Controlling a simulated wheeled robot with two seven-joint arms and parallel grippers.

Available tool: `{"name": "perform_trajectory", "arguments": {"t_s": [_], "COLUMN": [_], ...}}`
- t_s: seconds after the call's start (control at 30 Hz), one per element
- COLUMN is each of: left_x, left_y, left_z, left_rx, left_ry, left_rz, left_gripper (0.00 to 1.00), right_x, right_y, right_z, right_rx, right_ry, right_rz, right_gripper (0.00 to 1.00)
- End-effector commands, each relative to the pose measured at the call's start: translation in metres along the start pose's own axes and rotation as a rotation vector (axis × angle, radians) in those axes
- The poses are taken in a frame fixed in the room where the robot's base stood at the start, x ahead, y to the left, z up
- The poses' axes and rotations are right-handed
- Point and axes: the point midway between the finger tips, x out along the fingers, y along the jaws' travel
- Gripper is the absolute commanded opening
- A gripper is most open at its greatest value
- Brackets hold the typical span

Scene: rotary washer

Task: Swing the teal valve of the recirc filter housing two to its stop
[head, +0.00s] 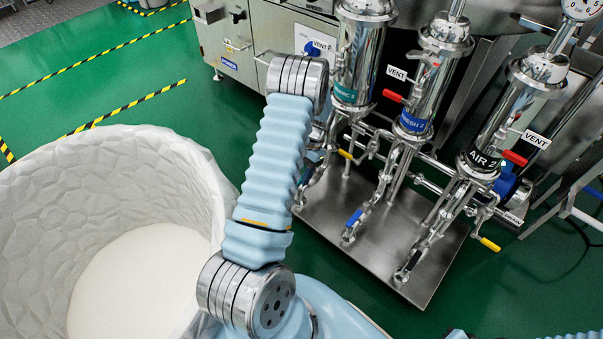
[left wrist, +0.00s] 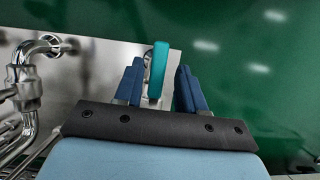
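The teal valve handle (left wrist: 158,68) shows in the left wrist view, upright in the picture, between the two blue fingers of my left gripper (left wrist: 160,72). The fingers are apart, with a gap visible on each side of the handle. In the head view, the filter housing with a teal label (head: 346,93), its text partly legible, stands behind my left arm. The teal handle and my left fingers cannot be made out there, as my arm covers that area. My right gripper is not in view.
Two more housings, with a blue label (head: 412,124) and a black "AIR 2" label (head: 481,160), stand to the right. Pipes with blue (head: 354,218) and yellow (head: 489,244) handles run above a steel base plate (head: 415,285). A large white tub (head: 125,165) stands left.

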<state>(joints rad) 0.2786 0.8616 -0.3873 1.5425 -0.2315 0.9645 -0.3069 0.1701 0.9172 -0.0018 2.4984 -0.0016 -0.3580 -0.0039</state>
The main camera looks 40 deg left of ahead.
Motion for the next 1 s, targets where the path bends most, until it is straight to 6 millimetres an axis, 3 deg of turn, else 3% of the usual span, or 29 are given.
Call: {"name": "perform_trajectory", "arguments": {"t_s": [0.33, 0.53, 0.83, 1.0], "left_x": [-0.002, -0.029, -0.075, -0.077], "left_y": [0.001, 0.000, 0.038, 0.068], "left_z": [0.000, 0.011, 0.072, 0.106], "left_rx": [-0.001, -0.001, 0.003, 0.003], "left_ry": [0.001, 0.003, 0.003, 0.001], "left_rz": [0.001, 0.000, 0.002, 0.002], "left_gripper": [0.45, 0.45, 0.45, 0.45], "right_x": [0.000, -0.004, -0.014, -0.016], "right_y": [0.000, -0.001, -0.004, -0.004], "right_z": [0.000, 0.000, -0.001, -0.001], "right_rx": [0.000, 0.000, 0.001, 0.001], "right_ry": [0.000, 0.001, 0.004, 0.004], "right_rz": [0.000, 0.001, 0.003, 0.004], "right_gripper": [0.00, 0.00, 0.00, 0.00]}}
